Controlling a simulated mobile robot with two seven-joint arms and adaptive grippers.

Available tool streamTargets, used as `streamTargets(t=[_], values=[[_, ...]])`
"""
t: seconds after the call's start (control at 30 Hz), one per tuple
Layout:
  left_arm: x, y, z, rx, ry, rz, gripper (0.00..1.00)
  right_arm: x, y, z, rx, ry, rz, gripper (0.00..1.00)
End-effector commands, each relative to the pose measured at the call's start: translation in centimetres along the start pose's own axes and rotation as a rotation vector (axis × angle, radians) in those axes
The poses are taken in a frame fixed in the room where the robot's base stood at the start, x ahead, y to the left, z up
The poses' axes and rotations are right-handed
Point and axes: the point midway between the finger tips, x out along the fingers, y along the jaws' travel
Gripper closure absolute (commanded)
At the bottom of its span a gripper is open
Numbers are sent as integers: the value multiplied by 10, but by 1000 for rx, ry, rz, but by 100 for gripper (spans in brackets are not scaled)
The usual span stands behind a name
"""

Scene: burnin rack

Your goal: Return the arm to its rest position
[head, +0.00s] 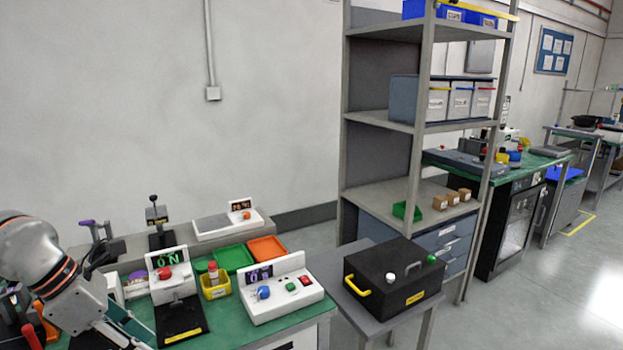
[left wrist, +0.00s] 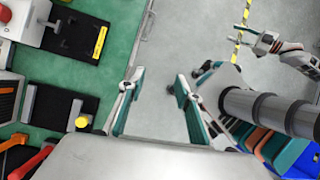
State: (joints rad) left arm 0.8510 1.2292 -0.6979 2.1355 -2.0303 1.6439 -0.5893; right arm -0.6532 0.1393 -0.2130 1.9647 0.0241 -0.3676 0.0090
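My left arm comes in from the left in the head view, with my left gripper (head: 125,328) low over the near left part of the green-topped bench (head: 228,338). In the left wrist view the left gripper (left wrist: 160,100) has its two teal-padded fingers spread wide apart, with nothing between them. Below it are the bench edge and grey floor. My right arm shows at the upper right of the left wrist view, with the right gripper (left wrist: 258,40) small over the floor; whether its fingers are apart is unclear. The right gripper is outside the head view.
The bench holds a device with a red knob (head: 166,272), a yellow bin (head: 215,287), a blue-knob device (head: 280,290), and green (head: 234,257) and orange (head: 268,248) trays. A black box (head: 393,278) stands on a side table. Shelving (head: 383,127) stands behind. Floor at right is clear.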

Motion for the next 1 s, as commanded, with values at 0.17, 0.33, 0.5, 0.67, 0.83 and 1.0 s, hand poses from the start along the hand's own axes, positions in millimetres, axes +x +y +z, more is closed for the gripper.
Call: streamTargets(t=[0.17, 0.33, 0.5, 0.67, 0.83, 1.0], values=[[44, -56, 34, -44, -148, -229, 66, 2, 1, -1, -1, 3, 1, 60], [72, -120, 79, -190, -356, -513, 66, 4, 3, -6, -2, 11, 4, 60], [77, -160, 128, -506, -610, -817, 66, 2, 1, -1, -1, 2, 2, 60], [81, -147, 151, -931, -823, -1038, 66, 2, 1, 0, -1, 0, 1, 60], [117, -99, 129, -1495, -992, -1167, 66, 2, 1, 1, -1, -1, 1, 60], [188, -62, 54, -2120, -1072, -1163, 66, 2, 1, 1, -1, -1, 1, 60]])
